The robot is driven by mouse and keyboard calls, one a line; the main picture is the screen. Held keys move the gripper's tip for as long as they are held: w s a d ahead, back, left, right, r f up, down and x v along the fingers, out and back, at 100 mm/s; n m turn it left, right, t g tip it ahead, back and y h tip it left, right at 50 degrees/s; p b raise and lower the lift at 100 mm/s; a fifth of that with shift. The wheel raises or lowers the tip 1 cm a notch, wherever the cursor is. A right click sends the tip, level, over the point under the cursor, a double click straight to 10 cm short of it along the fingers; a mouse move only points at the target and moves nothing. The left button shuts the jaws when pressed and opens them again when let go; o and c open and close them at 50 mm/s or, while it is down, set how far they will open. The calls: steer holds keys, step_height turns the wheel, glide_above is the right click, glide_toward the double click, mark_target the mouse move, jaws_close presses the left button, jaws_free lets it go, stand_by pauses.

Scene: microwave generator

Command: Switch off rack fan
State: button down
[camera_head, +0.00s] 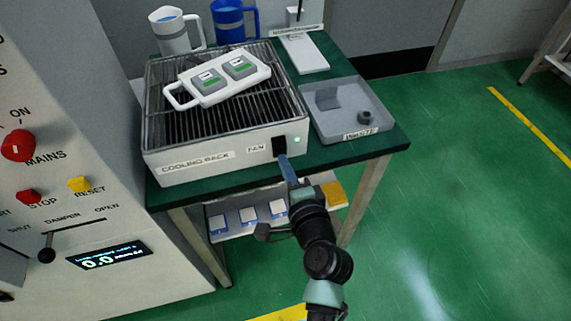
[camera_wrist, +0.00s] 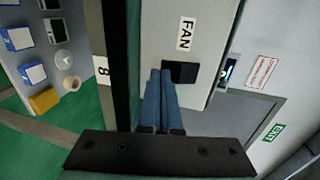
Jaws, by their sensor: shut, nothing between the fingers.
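The cooling rack (camera_head: 225,165) is a pale box with a dark wire grille on the green table. Its front face carries a FAN label (camera_head: 256,148) and a black fan switch (camera_head: 279,145), with a small pale-green lit lamp (camera_head: 297,139) to the right. The switch also shows in the wrist view (camera_wrist: 182,72), beside the FAN label (camera_wrist: 185,33). My gripper (camera_head: 283,159) has its blue fingers together and empty, with the tips (camera_wrist: 160,73) at the switch's lower edge in the head view. I cannot tell whether they touch it. The switch's tilt is unclear.
A white tray with a handle (camera_head: 183,95) holding two grey packs lies on the grille. A grey bin (camera_head: 350,112) stands right of the rack. White and blue jugs (camera_head: 235,22) stand behind. A control panel (camera_head: 60,180) is at left. Open green floor lies right.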

stand_by(0.3)
steer(key=b, duration=0.3)
steer(key=shift+w+f+t, duration=0.15)
steer(key=shift+w+t, duration=0.2)
steer(key=shift+t, duration=0.05)
